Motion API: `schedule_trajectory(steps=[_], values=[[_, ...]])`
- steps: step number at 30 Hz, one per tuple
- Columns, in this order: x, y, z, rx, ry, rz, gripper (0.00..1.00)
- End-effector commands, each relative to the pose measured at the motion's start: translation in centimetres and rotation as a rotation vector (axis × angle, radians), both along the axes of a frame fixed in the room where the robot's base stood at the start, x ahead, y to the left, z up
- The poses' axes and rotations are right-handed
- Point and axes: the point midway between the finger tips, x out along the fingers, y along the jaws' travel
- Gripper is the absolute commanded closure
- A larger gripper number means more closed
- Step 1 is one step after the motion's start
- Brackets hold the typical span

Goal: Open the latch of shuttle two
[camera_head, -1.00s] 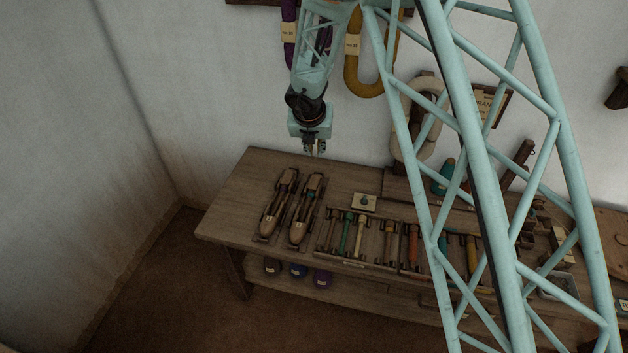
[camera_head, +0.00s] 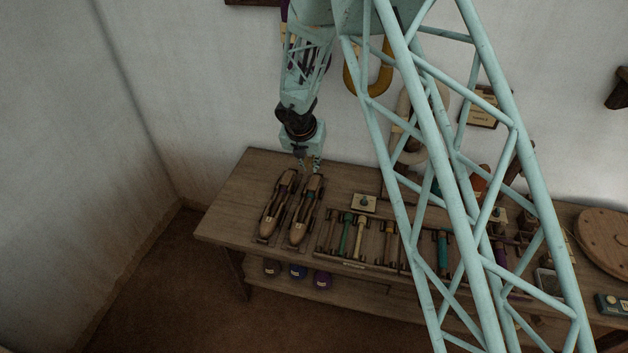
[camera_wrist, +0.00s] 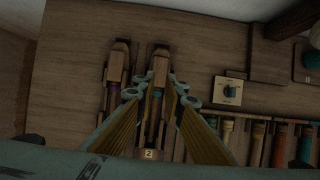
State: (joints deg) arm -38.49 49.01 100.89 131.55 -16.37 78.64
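Shuttle two (camera_head: 303,222) is the right one of two wooden shuttles lying side by side at the left part of the bench. In the wrist view shuttle two (camera_wrist: 160,68) shows between my fingers, with a "2" label (camera_wrist: 149,154) at its near end and a teal part in its middle. Its latch is too small and dark to make out. The other shuttle (camera_head: 271,221) lies just to its left, with a purple part inside. My gripper (camera_head: 309,166) hangs above the far end of shuttle two, apart from it. Its fingers (camera_wrist: 157,93) are spread and empty.
A rack of coloured bobbins (camera_head: 352,240) lies right of the shuttles. A small plate with a dark knob (camera_head: 364,203) stands behind it. The wall is close behind the bench (camera_head: 232,205). Bare bench top lies left of the shuttles.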

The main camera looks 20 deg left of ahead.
Motion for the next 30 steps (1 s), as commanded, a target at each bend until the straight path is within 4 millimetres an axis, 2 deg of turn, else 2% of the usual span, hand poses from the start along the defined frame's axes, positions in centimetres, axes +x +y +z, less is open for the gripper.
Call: schedule_trajectory(steps=[30], values=[[4.4, 0.4, -11.0, 0.0, 0.001, 0.0, 0.9]])
